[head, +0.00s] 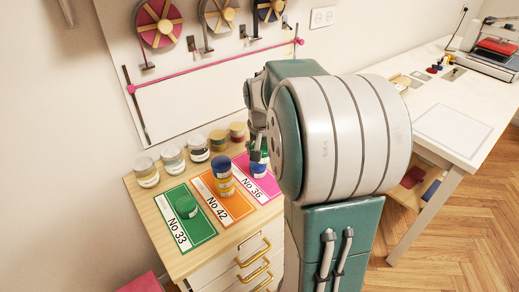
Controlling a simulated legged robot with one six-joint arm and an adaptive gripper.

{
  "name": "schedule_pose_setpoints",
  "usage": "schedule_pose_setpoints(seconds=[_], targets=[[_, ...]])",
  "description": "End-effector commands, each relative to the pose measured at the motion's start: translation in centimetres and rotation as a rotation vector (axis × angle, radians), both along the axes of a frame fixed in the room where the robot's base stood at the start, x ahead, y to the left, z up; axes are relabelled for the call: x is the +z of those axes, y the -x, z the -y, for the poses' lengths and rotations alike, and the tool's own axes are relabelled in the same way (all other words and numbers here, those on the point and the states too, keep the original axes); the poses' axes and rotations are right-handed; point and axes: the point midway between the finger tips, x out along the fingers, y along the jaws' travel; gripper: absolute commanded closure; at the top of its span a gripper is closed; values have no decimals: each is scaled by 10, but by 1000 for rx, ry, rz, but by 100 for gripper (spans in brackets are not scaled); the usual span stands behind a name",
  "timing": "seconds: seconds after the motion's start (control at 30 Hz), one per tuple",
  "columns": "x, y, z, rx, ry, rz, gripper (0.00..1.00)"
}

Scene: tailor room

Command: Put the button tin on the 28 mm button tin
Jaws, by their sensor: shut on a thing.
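My gripper (259,150) is above the pink mat marked No 36 (271,189), mostly hidden by my arm. It is shut on a tin, of which only a little green shows between the fingers. A blue tin (258,169) stands on the pink mat just below the gripper; I cannot tell whether the held tin touches it. On the orange mat marked No 42 (236,206) a blue tin (221,165) stands on a yellow one (225,188). Size labels are too small to read.
Several small jars (172,158) stand in a row at the back of the wooden cabinet top (148,193). A wall board (205,75) with ribbon reels (158,22) rises behind. A white table (450,120) is at the right.

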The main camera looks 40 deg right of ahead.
Motion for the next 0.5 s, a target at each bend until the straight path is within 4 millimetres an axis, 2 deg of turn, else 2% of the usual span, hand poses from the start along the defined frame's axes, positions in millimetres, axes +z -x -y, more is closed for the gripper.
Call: schedule_pose_setpoints(seconds=[0.3,0.5], targets=[[21,40,-21,0,1,3,74],[26,51,-27,0,1,1,74]])
